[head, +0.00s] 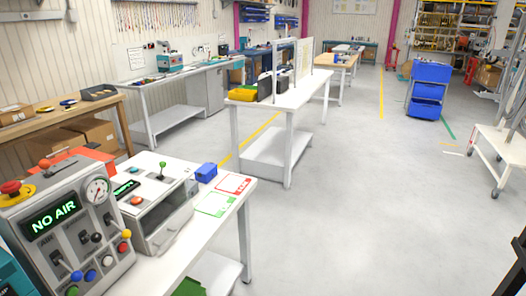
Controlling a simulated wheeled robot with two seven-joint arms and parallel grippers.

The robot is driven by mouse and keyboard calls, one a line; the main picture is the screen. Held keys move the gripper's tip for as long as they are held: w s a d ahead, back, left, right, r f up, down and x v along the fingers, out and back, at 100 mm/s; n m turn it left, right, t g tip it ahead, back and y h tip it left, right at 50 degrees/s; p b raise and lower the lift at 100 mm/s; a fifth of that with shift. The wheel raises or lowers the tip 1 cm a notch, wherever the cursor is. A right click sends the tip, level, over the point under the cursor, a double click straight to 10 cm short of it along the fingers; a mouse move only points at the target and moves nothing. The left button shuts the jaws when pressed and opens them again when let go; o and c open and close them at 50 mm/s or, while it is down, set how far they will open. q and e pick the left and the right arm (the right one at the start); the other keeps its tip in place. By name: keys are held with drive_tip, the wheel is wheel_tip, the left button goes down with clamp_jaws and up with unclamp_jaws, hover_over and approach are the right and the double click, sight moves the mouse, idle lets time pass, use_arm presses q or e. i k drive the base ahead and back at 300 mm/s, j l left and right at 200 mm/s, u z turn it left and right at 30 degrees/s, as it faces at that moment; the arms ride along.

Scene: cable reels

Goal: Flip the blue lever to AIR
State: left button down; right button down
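A grey control box (65,225) stands on the white bench at the lower left of the head view. Its green display (54,221) reads NO AIR. Red (126,234), yellow (121,247) and green (72,291) knobs are nearby. I cannot make out either gripper in this view.
A round gauge (96,190) and a red mushroom button (11,187) are on the box. A smaller white machine (150,204) with a green-knobbed lever stands beside it. The floor (350,210) is clear.

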sight(77, 275)
drive_tip(key=j+u, duration=0.1)
drive_tip(key=u, duration=0.3)
drive_tip(key=j+u, duration=0.1)
drive_tip(key=u, duration=0.35)
drive_tip(key=i+j+u, duration=0.1)
drive_tip(key=u, duration=0.3)
